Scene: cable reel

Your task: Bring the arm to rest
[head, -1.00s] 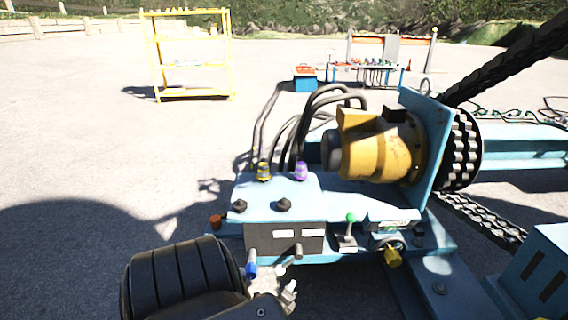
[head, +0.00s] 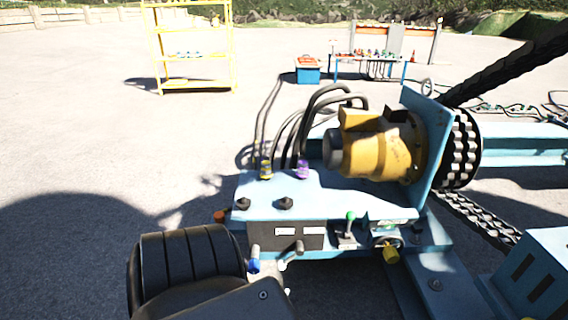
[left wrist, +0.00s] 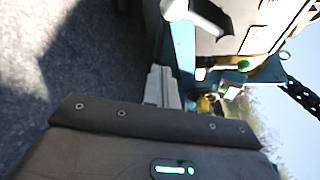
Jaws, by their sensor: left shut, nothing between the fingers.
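My left arm comes in at the bottom of the head view, in front of the blue machine (head: 345,185). Its gripper is mostly hidden behind the dark wrist there. In the left wrist view the left gripper (left wrist: 162,88) is shut and empty, its pale fingers together. The fingers point toward the machine's side and hold none of its parts; I cannot tell how far off they are. My right gripper is in neither view.
The machine carries a yellow motor (head: 380,150), black hoses (head: 318,105), a green-knobbed lever (head: 350,217) and a blue-tipped handle (head: 253,265) close to my wrist. A yellow shelf (head: 160,55), a blue toolbox (head: 308,74) and a workbench (head: 370,60) stand far back. Open paving lies left.

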